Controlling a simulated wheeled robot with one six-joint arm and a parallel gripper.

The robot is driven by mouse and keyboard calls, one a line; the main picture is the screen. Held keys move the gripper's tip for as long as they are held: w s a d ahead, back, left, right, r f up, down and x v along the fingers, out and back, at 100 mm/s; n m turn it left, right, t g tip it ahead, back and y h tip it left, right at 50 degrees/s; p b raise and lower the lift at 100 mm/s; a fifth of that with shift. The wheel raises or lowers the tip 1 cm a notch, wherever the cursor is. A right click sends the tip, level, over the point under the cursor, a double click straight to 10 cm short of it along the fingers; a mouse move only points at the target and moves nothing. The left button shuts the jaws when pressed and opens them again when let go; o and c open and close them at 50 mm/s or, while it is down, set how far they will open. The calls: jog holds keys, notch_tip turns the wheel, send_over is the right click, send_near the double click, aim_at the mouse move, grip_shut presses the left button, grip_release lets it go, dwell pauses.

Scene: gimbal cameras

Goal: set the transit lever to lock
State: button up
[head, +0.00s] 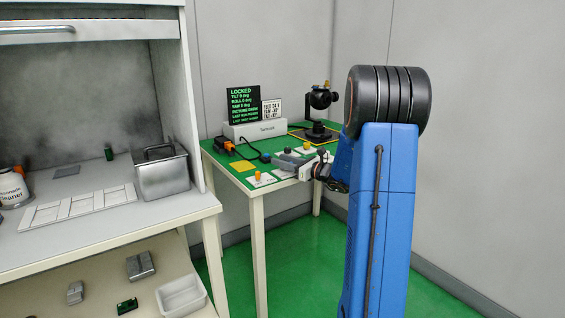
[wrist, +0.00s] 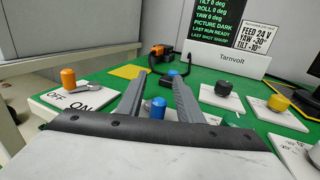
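My gripper (wrist: 158,82) is open in the wrist view, its two fingers apart over the green table. A blue knob (wrist: 158,107) on a pale plate shows between the fingers near their bases; I cannot tell if it touches them. No label for the transit lever is readable. An orange-knobbed lever (wrist: 68,77) stands left of the fingers on a plate marked OFF and ON; it also shows in the head view (head: 258,175). The screen (head: 242,104) reads LOCKED at the top, with tilt, roll and yaw at 0 deg and PICTURE DARK.
Right of the fingers stand a black knob (wrist: 223,89) and a yellow knob (wrist: 278,102). Behind are an orange-and-black device (wrist: 158,52), a yellow square (wrist: 127,71) and the Tarnvolt box (wrist: 230,64). A black gimbal camera (head: 320,100) stands at the table's back. A workbench (head: 110,232) is at left.

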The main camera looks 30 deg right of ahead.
jog(key=v, duration=1.7)
jog(key=shift+s, duration=0.15)
jog(key=shift+d, duration=0.1)
